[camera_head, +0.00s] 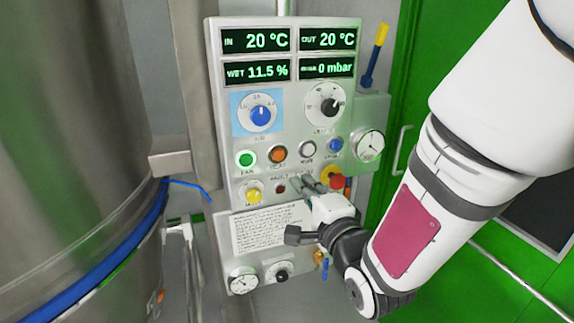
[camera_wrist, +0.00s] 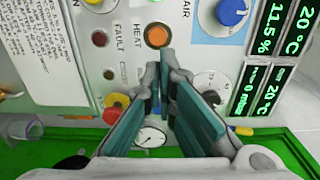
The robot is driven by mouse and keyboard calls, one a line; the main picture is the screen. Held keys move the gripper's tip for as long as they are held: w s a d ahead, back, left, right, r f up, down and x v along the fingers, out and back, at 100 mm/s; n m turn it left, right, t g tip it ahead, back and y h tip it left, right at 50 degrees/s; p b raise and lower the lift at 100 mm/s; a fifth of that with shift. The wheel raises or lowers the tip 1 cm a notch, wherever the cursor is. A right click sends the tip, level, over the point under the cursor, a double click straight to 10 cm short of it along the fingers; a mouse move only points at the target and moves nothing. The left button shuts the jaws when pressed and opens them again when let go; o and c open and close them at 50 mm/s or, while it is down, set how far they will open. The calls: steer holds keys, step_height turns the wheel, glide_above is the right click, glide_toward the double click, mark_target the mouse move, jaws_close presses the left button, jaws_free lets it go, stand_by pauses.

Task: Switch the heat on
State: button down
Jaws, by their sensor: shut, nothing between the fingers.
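The control panel (camera_head: 216,120) stands upright in the head view. Its round orange button (camera_head: 278,154) sits right of a glowing green button (camera_head: 246,159). In the wrist view the orange button (camera_wrist: 157,36) is labelled HEAT; I cannot tell whether it is lit. My gripper (camera_head: 304,181) is shut and empty, in front of the panel, to the lower right of the orange button in the head view. In the wrist view my gripper's tips (camera_wrist: 163,66) appear just below the orange button, seemingly apart from it. The gripper hides part of the lower button row.
Displays (camera_head: 256,41) read 20 °C in and out, 11.5 % and 0 mbar. A blue knob (camera_head: 260,115), a black knob (camera_head: 326,105), a red button (camera_head: 336,179) and a gauge (camera_head: 369,145) surround the area. A large steel vessel (camera_head: 75,130) stands left.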

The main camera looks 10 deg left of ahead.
mark_target(279, 154)
steer(key=p+x, duration=0.1)
steer(key=x, duration=1)
steer(key=shift+w+a, duration=0.25)
steer(key=shift+w, duration=0.05)
steer(key=shift+w, duration=0.1)
